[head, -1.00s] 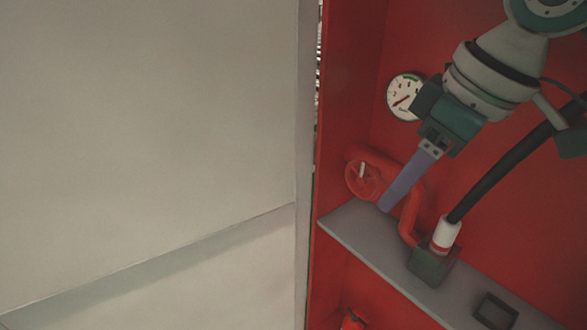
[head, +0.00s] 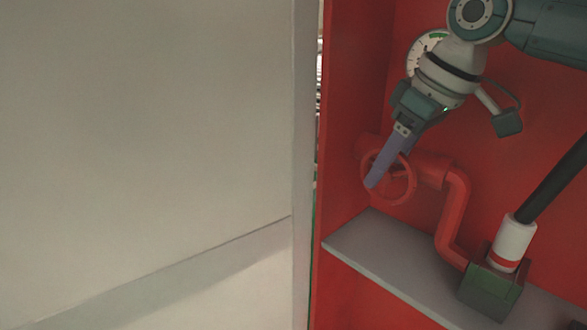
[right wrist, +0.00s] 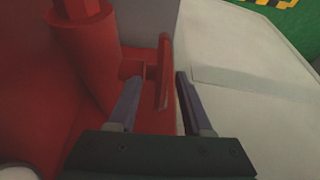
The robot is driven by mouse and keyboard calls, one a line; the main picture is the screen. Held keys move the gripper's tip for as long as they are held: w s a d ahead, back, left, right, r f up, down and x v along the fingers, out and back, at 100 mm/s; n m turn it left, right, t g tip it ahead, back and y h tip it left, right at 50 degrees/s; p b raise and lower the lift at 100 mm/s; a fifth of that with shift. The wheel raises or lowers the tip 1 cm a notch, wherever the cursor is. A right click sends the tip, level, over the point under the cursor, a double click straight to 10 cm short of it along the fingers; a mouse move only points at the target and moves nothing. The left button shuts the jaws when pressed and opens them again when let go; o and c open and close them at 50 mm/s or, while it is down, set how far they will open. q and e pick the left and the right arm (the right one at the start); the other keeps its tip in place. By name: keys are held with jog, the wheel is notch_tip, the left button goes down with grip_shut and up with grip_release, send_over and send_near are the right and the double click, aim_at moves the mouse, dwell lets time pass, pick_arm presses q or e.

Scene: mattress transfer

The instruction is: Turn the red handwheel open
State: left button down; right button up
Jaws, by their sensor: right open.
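The red handwheel (head: 412,186) sits on a red pipe in the red cabinet, above the grey shelf. My right gripper (head: 374,183) reaches down from the upper right, with its fingers across the left part of the wheel and hiding some of it. In the right wrist view, the handwheel (right wrist: 165,72) shows nearly edge-on, with its rim between the two open fingers of the right gripper (right wrist: 158,82). I cannot tell whether either finger touches the rim. My left gripper is not in view.
A red pipe (head: 455,212) bends down from the valve to a green block (head: 490,291) on the shelf (head: 368,253). A white and black hose (head: 514,243) rises from it. A gauge (head: 420,48) is partly behind my arm. A pale panel (head: 150,120) fills the left.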

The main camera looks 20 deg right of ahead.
jog(key=shift+x, duration=1.25)
grip_shut()
